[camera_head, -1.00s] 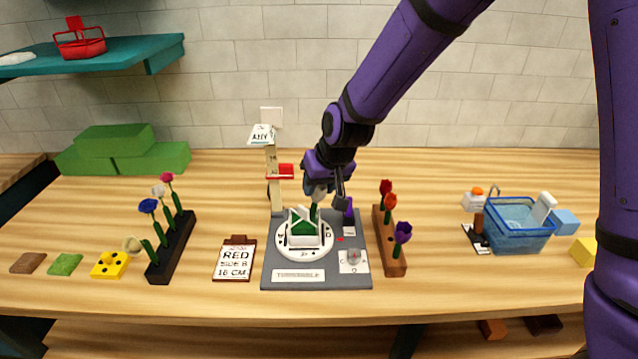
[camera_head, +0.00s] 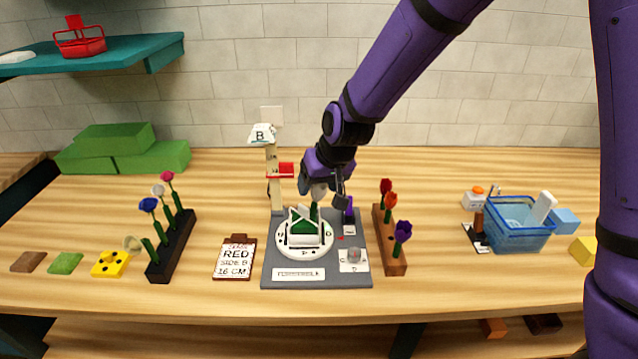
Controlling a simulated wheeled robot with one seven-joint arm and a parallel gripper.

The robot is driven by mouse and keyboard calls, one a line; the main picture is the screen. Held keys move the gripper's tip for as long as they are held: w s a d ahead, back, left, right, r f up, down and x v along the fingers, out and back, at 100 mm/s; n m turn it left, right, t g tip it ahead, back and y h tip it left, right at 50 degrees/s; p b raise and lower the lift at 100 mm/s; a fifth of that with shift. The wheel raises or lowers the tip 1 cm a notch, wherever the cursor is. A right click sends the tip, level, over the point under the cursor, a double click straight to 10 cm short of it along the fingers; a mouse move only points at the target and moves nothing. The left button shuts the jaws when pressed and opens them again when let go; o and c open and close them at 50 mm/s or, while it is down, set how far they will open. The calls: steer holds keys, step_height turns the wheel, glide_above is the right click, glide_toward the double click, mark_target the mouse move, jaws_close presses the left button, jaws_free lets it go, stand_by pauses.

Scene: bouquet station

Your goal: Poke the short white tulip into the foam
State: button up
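A white tulip (camera_head: 318,191) with a short green stem is at my gripper (camera_head: 328,192), directly above the turntable. The gripper's fingers appear closed around the tulip's head. The stem's lower end reaches the green foam (camera_head: 305,228) in its white holder, but I cannot tell how deep it goes. The holder sits on the round white turntable disc (camera_head: 289,249), which carries letters round its rim. Another white tulip (camera_head: 158,191) stands in the dark rack at left.
The dark rack (camera_head: 172,250) at left and the wooden rack (camera_head: 391,262) at right hold several flowers. A post with a sign (camera_head: 262,135) reading B and a red block stands behind the turntable. A card (camera_head: 235,262) reads RED SIDE B 16 CM. A blue basket (camera_head: 516,238) stands at right.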

steer(key=shift+r, duration=0.1)
stand_by(0.4)
steer(key=v, duration=0.6)
stand_by(1.3)
steer(key=shift+s+r, duration=0.1)
steer(key=shift+r, duration=0.05)
steer(key=shift+o, duration=0.3)
steer(key=o, duration=0.5)
steer(key=s+d+r+m+t+h, duration=0.1)
steer(key=s+d+r, duration=0.4)
steer(key=d+r, duration=0.25)
steer(key=s+d+r+m+h, duration=0.1)
steer(key=s+d+r, duration=0.45)
steer(key=d, duration=0.25)
steer(key=s+d+r+m+h, duration=0.1)
steer(key=s+d+r, duration=0.2)
steer(key=s+d, duration=0.7)
steer(key=s, duration=0.4)
steer(key=shift+d+r+m+t, duration=0.2)
steer(key=shift+r+m+t, duration=0.15)
steer(key=shift+m+t, duration=0.05)
